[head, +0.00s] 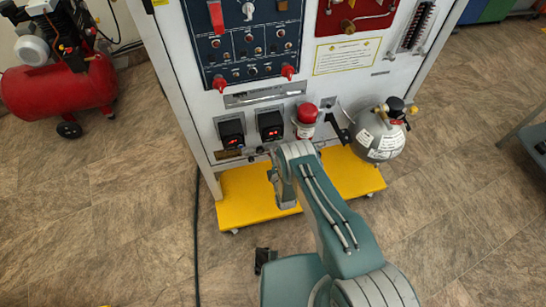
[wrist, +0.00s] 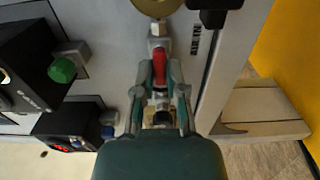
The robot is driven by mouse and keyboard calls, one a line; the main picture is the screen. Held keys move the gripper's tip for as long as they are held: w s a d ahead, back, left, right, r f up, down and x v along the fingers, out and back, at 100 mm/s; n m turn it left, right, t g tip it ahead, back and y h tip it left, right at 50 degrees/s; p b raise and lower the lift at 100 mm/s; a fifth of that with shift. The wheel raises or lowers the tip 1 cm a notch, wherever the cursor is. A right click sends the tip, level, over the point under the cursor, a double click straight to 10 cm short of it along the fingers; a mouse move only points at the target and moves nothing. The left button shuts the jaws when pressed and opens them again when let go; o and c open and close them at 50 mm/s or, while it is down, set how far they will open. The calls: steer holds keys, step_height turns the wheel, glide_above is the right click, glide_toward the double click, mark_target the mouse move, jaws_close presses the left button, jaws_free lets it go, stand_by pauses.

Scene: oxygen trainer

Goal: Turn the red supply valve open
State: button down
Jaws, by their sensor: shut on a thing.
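The red supply valve handle (wrist: 159,68) shows in the wrist view as a narrow red lever, set below a pale metal fitting in front of the panel. My gripper (wrist: 160,94) has one finger on each side of the lever and is shut on it. The lower part of the valve is partly covered by the fingers. In the head view my arm reaches down to the lower part of the panel, and its links hide the fingertips and the valve.
The white trainer panel (head: 185,80) stands on a yellow base (head: 235,203). A grey tank (head: 378,139) is right of my arm. Two black gauges with red displays (head: 231,132) are left of it. A green knob (wrist: 62,70) is left of my gripper. A red compressor (head: 62,90) stands far left.

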steer(key=shift+s+a+f, duration=0.15)
steer(key=shift+a, duration=0.05)
steer(key=c, duration=0.7)
jaws_free()
steer(key=shift+a, duration=0.1)
steer(key=v, duration=1.1)
steer(key=shift+s, duration=0.35)
